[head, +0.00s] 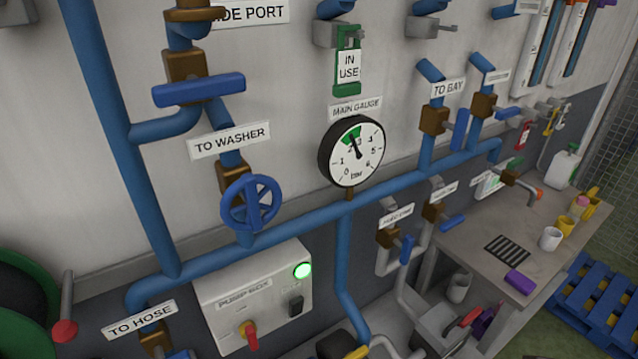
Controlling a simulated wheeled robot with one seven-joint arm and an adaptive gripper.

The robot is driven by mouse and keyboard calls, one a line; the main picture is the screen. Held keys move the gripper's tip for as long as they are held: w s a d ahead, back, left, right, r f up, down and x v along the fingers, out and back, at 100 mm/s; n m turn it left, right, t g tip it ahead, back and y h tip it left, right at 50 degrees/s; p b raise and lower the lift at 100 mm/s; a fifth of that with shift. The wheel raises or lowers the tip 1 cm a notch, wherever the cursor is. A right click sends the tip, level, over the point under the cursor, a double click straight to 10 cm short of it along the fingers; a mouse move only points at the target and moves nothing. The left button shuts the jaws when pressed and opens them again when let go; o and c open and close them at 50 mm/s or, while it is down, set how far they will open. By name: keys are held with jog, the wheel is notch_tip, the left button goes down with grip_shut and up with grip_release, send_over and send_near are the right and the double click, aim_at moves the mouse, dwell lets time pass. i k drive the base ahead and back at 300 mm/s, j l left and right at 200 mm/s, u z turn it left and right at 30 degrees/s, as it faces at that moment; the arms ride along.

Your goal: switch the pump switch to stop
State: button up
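The pump box (225,305) is a pale grey box low on the wall, below the blue pipe. A red handle on a yellow base (248,333) sits lower on the front and points downward. I cannot tell which of these two is the pump switch, and no position marks are readable. My gripper does not show in the head view.
Blue pipes (290,228) run above the box, with a blue handwheel (249,203) and main gauge (352,151). A red-knobbed crank (65,328) on a green reel stands left. A vertical pipe (342,260) passes right of the box. A workbench (475,245) stands farther right.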

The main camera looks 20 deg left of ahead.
aim_at(296, 304)
jog(key=u, duration=1.3)
jog(key=l+u, duration=0.15)
jog(key=k+l+u, duration=0.15)
jog(key=l, duration=0.15)
